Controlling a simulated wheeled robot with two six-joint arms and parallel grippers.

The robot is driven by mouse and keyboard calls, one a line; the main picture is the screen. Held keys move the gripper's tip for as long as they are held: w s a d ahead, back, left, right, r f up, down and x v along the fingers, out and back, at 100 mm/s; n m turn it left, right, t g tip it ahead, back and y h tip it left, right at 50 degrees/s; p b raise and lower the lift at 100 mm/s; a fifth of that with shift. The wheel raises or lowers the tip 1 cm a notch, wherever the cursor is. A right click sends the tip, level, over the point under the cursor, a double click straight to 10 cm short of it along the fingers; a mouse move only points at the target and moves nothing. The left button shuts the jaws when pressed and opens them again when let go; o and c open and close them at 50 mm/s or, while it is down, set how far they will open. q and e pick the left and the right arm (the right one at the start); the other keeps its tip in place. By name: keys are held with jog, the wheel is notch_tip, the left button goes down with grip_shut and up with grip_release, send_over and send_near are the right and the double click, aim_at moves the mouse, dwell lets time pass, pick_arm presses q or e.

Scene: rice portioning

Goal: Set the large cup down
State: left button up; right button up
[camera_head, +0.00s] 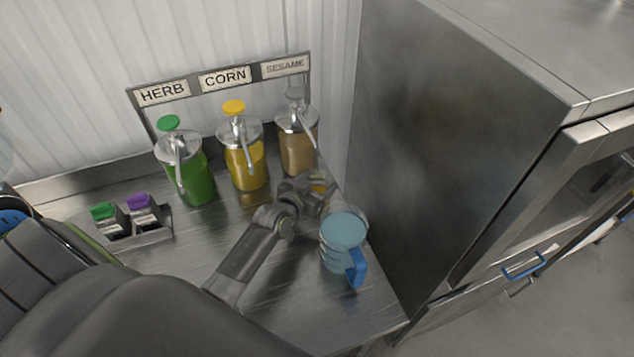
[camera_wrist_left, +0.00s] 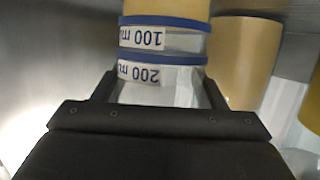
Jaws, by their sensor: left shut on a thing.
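My left gripper (camera_head: 312,194) reaches in over the right part of the counter, near the sesame dispenser. It is shut on a clear cup (camera_wrist_left: 183,94), gripped at its sides. The cup has blue bands and labels reading 100 ml and 200 ml, upside down in the left wrist view. Something tan-yellow shows beyond the 100 ml band. My right gripper is not in view.
A light-blue jug (camera_head: 344,231) with a blue handle stands near the counter's right edge, beside my gripper. Dispensers of herb (camera_head: 196,183), corn (camera_head: 252,170) and sesame (camera_head: 296,156) line the back. A metal cabinet (camera_head: 450,130) rises at the right. The front counter (camera_head: 345,315) is clear.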

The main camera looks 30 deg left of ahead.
pick_arm(q)
jog(key=shift+f, duration=0.15)
jog(key=o, duration=1.2)
jog(key=shift+c, duration=0.2)
jog(key=shift+r, duration=0.25)
jog(key=shift+s, duration=0.3)
jog(key=b+v, duration=0.2)
jog(key=v, duration=0.9)
jog(key=shift+s, duration=0.25)
